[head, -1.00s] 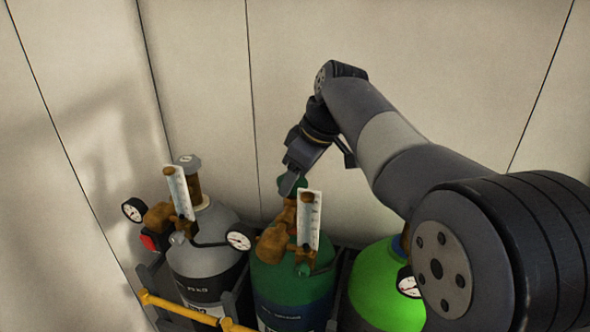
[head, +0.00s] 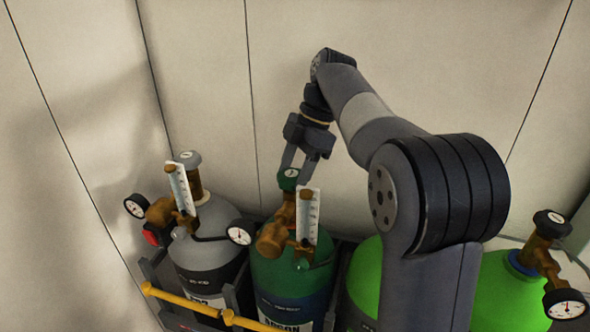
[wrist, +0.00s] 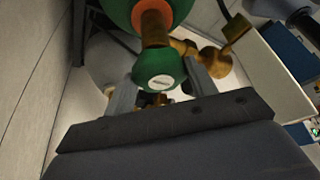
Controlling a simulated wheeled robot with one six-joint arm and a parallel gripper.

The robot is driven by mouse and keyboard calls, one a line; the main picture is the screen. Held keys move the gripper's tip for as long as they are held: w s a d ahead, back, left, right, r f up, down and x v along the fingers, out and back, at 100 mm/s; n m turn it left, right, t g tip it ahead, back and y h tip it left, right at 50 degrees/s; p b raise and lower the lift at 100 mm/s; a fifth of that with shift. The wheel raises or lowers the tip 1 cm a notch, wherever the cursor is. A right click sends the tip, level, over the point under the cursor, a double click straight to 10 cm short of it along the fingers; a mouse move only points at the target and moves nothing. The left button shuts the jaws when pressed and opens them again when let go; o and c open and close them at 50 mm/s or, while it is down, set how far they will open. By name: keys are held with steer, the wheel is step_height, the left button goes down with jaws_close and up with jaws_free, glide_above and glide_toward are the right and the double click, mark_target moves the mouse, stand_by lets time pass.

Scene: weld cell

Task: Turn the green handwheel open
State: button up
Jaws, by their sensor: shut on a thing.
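The green handwheel (head: 288,179) sits on top of the brass valve of the dark green cylinder (head: 275,262), in the middle of the head view. In the wrist view the handwheel (wrist: 160,78) shows its round top with a pale label. My gripper (head: 296,172) comes down on it from above and is shut on it. In the wrist view one finger of my gripper (wrist: 160,95) is on each side of the wheel. The contact faces are partly hidden.
A grey cylinder (head: 205,250) with gauges and a flow tube stands to the left. Bright green cylinders (head: 503,285) stand to the right, partly behind my arm. A flow tube (head: 308,217) rises close beside the handwheel. A yellow bar (head: 190,303) runs in front; a wall stands behind.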

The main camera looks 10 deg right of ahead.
steer(key=n, duration=0.3)
steer(key=n+g+h, duration=0.1)
steer(key=n, duration=0.1)
steer(key=shift+w+a+n+g, duration=0.1)
steer(key=shift+w+n+g, duration=0.05)
steer(key=shift+n+g, duration=0.2)
steer(key=shift+f+n, duration=0.1)
steer(key=shift+n, duration=0.15)
steer(key=shift+h, duration=0.3)
steer(key=o, duration=1)
